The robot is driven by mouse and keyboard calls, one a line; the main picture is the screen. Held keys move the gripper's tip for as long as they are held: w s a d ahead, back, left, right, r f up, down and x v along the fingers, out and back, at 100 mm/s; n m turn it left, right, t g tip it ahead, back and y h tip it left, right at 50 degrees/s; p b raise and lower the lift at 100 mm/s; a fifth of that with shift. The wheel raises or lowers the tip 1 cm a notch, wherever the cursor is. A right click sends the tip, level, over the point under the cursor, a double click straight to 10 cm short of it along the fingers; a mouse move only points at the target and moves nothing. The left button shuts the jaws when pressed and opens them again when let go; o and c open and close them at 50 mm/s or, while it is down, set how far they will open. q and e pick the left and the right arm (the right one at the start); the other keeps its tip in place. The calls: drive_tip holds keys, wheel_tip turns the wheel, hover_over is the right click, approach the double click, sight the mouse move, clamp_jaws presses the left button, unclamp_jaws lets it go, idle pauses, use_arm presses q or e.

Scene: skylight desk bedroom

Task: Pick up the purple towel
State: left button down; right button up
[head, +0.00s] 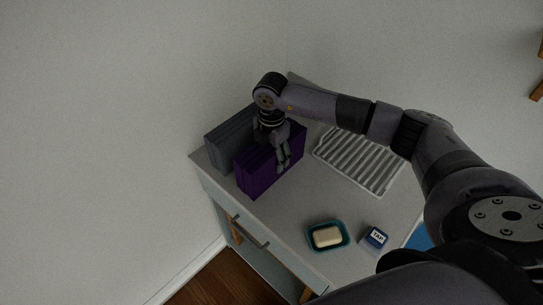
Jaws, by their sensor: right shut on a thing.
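The purple towel (258,177) stands as a folded block on the top of a small cabinet, in the head view left of centre. My right gripper (284,163) reaches down over the towel's right part and is shut on it. The fingers hide part of the towel. The towel appears to rest on the cabinet top; I cannot tell whether it is lifted. My left gripper is not in view.
A dark grey folded block (224,148) stands right behind the towel. A white ribbed rack (361,160) lies to the right. A teal soap dish (327,236) with a bar of soap and a small blue box (375,238) stand near the front. Walls bound the cabinet (290,215).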

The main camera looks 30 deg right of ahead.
drive_tip(key=shift+r, duration=0.15)
wheel_tip(320, 180, up, 18)
drive_tip(key=b, duration=0.3)
drive_tip(key=shift+b, duration=0.4)
drive_tip(key=s+a+f+m, duration=0.1)
drive_tip(key=s+a+m, duration=0.1)
drive_tip(key=m, duration=0.5)
drive_tip(key=s+a+f+m, duration=0.2)
drive_tip(key=s+m, duration=0.3)
drive_tip(key=m, duration=0.2)
drive_tip(key=s+a+f+m, duration=0.1)
drive_tip(key=s+a+m, duration=0.1)
drive_tip(key=s+m, duration=0.2)
drive_tip(key=shift+a+f+m, duration=0.1)
drive_tip(key=shift+m, duration=0.85)
drive_tip(key=shift+a+f+m, duration=0.1)
drive_tip(key=shift+m, duration=0.85)
